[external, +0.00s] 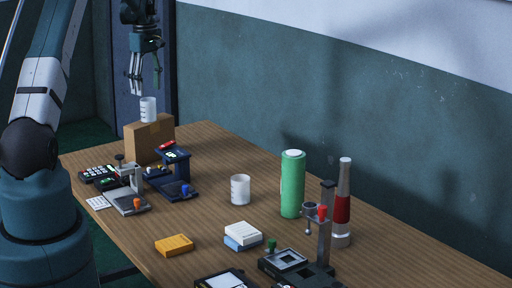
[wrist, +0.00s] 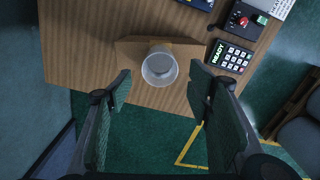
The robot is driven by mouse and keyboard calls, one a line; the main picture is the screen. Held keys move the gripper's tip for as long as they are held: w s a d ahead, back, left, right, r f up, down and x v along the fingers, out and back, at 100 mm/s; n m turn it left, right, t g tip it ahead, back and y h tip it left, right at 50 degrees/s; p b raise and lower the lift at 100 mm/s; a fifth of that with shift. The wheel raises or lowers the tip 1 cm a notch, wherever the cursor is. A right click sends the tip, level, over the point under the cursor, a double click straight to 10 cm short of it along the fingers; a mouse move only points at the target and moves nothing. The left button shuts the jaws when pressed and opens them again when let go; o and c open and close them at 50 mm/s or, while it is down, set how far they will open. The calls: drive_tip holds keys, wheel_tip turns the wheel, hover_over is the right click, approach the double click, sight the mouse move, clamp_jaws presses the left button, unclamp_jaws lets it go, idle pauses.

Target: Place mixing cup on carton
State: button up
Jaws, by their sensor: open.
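A white mixing cup (external: 148,109) stands upright on top of the brown carton (external: 146,143) at the far end of the table. In the wrist view the cup (wrist: 159,68) is seen from above on the carton (wrist: 130,50). My gripper (external: 146,88) is above the cup, with its fingers spread and nothing between them. The open fingers also show in the wrist view (wrist: 160,83), apart from the cup. A second, similar white cup (external: 240,189) stands on the table near its middle.
Small presses and a keypad (external: 98,173) stand close to the carton. A green cylinder (external: 292,184), a red-banded bottle (external: 342,208), a white-and-blue box stack (external: 243,234) and a yellow block (external: 174,245) are nearer.

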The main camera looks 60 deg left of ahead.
drive_tip(key=shift+r, duration=1.45)
